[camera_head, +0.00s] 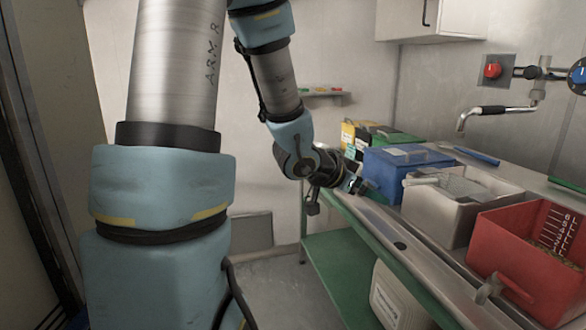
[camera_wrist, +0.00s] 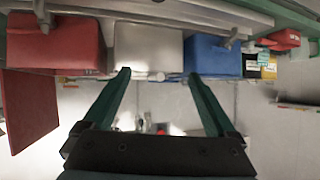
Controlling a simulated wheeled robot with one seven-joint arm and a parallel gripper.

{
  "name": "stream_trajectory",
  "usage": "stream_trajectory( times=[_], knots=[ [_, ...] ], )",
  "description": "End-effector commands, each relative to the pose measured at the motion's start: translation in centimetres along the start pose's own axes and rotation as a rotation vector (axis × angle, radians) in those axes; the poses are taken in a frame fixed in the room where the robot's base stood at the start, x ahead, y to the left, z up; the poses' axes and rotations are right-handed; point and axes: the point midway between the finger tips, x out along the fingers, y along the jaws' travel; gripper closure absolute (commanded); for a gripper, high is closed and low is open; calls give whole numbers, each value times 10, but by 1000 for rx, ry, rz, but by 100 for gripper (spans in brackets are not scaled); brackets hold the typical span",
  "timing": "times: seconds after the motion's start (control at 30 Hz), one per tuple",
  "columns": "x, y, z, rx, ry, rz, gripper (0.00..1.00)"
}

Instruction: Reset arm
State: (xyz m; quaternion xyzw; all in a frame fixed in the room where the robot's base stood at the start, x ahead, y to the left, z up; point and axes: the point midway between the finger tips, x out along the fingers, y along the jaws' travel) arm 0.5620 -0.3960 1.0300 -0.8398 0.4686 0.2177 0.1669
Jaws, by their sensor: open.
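My gripper (camera_head: 358,186) is at the end of my arm, near the left edge of the counter and beside the blue box in the head view. In the wrist view my gripper (camera_wrist: 158,82) shows two green fingers spread apart with nothing between them. The wrist picture appears upside down, with the counter along its top. The blue box (camera_head: 405,172) stands on the counter and also shows in the wrist view (camera_wrist: 214,57). The fingertips look apart from the boxes, though the exact gap is hard to judge.
A light grey bin (camera_head: 432,216) and a red bin (camera_head: 533,262) stand on the steel counter (camera_head: 392,232). A tap (camera_head: 492,110) sticks out from the wall at right. A pale container (camera_head: 390,297) is below the counter. The floor (camera_head: 285,285) left of the counter looks clear.

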Motion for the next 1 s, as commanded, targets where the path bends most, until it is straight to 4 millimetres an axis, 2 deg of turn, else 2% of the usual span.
stream_trajectory(
  times=[0.17,0.27,0.37,0.4,0.5,0.63,0.8,1.0],
  knots=[
    [-19,-39,33,-80,-139,-160,8],
    [-39,-60,60,-154,-247,-262,8],
    [-69,-78,94,-268,-384,-370,8],
    [-85,-81,111,-330,-450,-411,8],
    [-125,-75,149,-507,-612,-480,8],
    [-160,-52,177,-704,-756,-495,8],
    [-178,-28,188,-839,-838,-473,8],
    [-180,-25,189,-857,-849,-467,8]
  ],
)
